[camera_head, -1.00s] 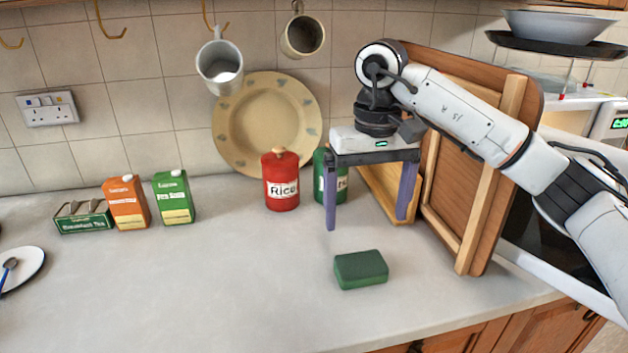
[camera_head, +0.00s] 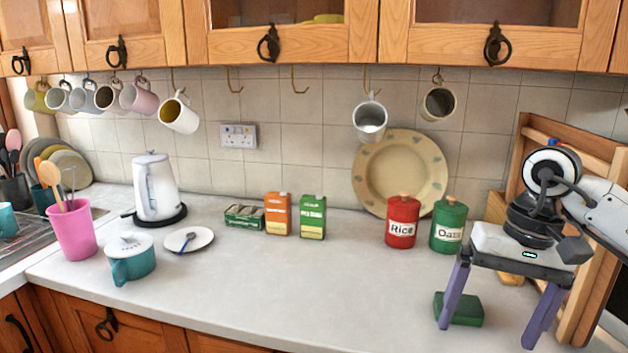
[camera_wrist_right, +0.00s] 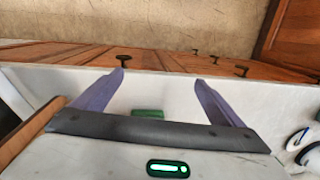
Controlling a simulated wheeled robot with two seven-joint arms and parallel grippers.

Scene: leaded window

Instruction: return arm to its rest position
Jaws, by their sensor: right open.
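My right gripper (camera_head: 484,338) is at the right of the head view, above the counter, with its two purple fingers wide apart and pointing down. Nothing is between them in its grasp. In the right wrist view the fingers (camera_wrist_right: 160,78) are also spread. A green sponge-like block (camera_head: 463,309) lies on the counter behind the fingers in the head view, partly covered by the left finger. It also shows in the wrist view (camera_wrist_right: 148,113), partly hidden by the gripper body. My left gripper is in neither view.
A red Rice canister (camera_head: 402,222) and a green Oats canister (camera_head: 448,225) stand left of the gripper. Wooden boards (camera_head: 592,265) lean close behind my right arm. A kettle (camera_head: 157,190), teal pot (camera_head: 130,258) and cartons (camera_head: 312,217) stand farther left. The middle counter (camera_head: 290,290) is clear.

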